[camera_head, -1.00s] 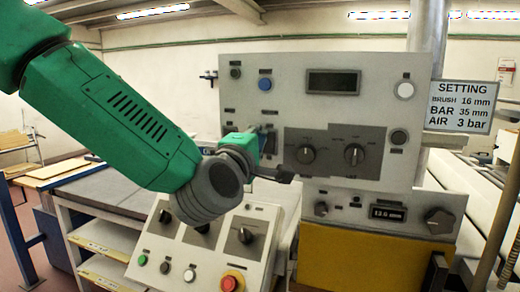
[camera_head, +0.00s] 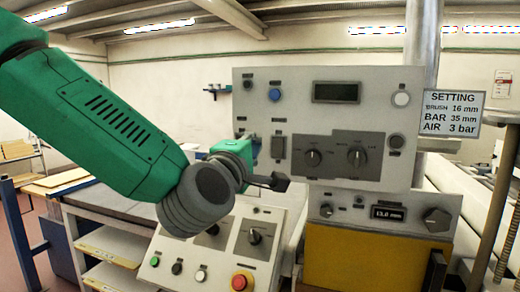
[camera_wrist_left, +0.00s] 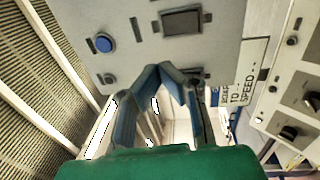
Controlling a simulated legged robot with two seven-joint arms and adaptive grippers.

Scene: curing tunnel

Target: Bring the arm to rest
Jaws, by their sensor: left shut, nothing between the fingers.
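My left arm (camera_head: 110,125) comes in from the left in the camera_head view. Its left gripper (camera_head: 279,182) points right, in front of the lower left part of the grey control panel (camera_head: 270,72). In the left wrist view the gripper (camera_wrist_left: 164,70) has its two fingertips together with nothing between them. The panel face (camera_wrist_left: 75,15) with a blue button (camera_wrist_left: 103,43) and a dark switch (camera_wrist_left: 182,22) shows beyond the fingers. I cannot tell the exact gap to the panel. My right gripper is not in view.
A sloped console (camera_head: 263,213) with knobs and a red stop button (camera_head: 241,282) stands below the gripper. A lower unit's display (camera_head: 388,213) reads about 13.6 mm. A SETTING sign (camera_head: 453,112) hangs at right. A shelved table (camera_head: 110,205) stands at left.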

